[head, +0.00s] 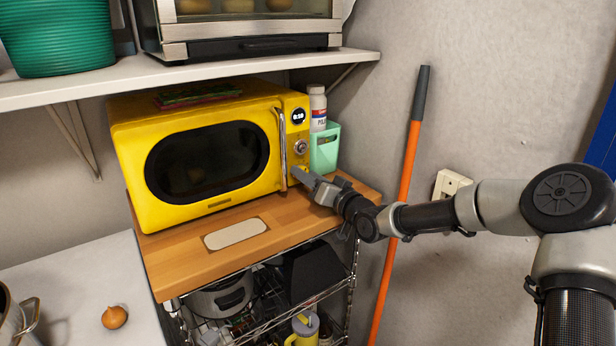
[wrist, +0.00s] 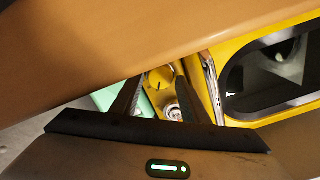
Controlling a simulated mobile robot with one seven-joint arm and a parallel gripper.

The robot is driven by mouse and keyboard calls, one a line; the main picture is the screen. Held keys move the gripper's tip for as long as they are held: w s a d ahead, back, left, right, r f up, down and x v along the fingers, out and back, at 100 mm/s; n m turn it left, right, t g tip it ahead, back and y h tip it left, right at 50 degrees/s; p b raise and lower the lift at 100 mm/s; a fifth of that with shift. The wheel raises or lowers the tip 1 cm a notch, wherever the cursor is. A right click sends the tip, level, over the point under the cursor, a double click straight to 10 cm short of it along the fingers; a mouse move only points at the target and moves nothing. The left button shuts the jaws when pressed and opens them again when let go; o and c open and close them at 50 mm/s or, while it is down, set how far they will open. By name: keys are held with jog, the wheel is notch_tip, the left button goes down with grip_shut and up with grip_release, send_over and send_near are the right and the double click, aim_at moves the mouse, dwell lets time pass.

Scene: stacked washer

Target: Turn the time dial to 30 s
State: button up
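The yellow microwave (head: 210,150) stands on a wooden board, its door closed. Its right-hand panel has a round lit display (head: 298,116), which seems to read 0:10, though the digits are small. Below it is a chrome dial (head: 300,147), also visible in the wrist view (wrist: 172,111). A yellow knob (wrist: 161,78) shows in the wrist view; my gripper hides it in the head view. I cannot tell which control is the time dial. My gripper (head: 299,174) is at the lower panel. In the wrist view its fingers (wrist: 160,74) are apart, with the yellow knob between them; contact is unclear.
The chrome door handle (head: 281,147) is close to my gripper on the left. A mint container (head: 325,148) with a white bottle (head: 318,108) stands just right of the microwave. An orange pole (head: 407,165) leans on the wall behind my arm. A shelf (head: 200,75) hangs above.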

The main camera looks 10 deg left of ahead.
jog(key=shift+o, duration=0.7)
jog(key=p+v, duration=0.1)
jog(key=v, duration=1.6)
jog(key=shift+d, duration=0.15)
jog(key=shift+s, duration=0.15)
jog(key=w+a+n+b, duration=0.1)
jog(key=w+a+b, duration=0.1)
jog(key=w+a, duration=0.1)
jog(key=w+a+n+t+h+b, duration=0.1)
jog(key=w+a+n, duration=0.1)
jog(key=w+a, duration=0.2)
jog(key=w+a+n+b, duration=0.2)
jog(key=w+a, duration=0.2)
jog(key=a, duration=0.2)
jog(key=shift+a+f+b, duration=0.15)
jog(key=shift+b, duration=0.2)
